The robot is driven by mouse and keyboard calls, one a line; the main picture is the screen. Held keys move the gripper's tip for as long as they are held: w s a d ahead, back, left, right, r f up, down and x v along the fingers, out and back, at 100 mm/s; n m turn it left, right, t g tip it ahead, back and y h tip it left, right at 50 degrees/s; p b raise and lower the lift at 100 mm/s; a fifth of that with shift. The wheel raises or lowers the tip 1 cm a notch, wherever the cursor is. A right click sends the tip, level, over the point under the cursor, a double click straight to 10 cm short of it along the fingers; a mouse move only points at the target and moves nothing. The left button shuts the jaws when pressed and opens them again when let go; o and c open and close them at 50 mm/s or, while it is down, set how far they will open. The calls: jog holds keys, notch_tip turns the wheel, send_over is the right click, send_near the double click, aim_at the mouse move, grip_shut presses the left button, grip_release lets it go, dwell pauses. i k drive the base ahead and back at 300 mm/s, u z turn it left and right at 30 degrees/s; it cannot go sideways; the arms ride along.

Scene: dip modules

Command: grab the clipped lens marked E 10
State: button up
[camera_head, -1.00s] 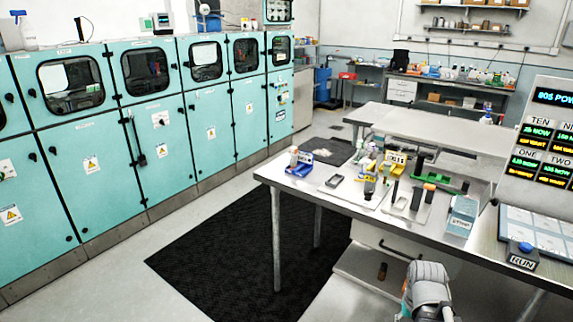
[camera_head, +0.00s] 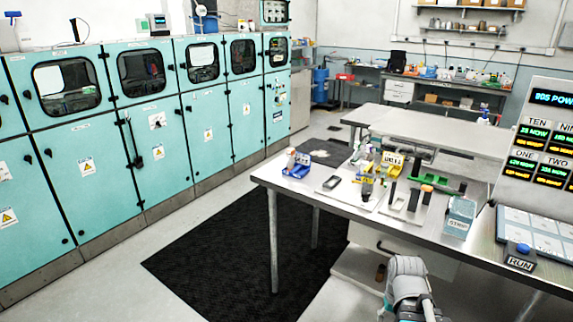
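No lens with the mark E 10 can be read at this size. Small parts stand on the metal table (camera_head: 300,188), among them a blue holder (camera_head: 297,170) with items in it, a dark shallow tray (camera_head: 331,183), a yellow labelled block (camera_head: 392,162) and black upright pieces on a light plate (camera_head: 405,212). I cannot tell which of these, if any, is the clipped lens. A grey and teal part of my arm shows at the bottom, in front of the table; my gripper's fingers are not visible.
A blue-grey box (camera_head: 460,215) stands near the table's front edge. To its right are a RUN button block (camera_head: 520,256) and a display panel (camera_head: 550,150). A green tool (camera_head: 447,188) lies behind. Teal cabinets (camera_head: 150,150) line the left; a black mat (camera_head: 220,255) covers open floor.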

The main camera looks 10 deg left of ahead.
aim_at(290, 152)
jog(key=i, duration=0.95)
jog(key=z, duration=0.05)
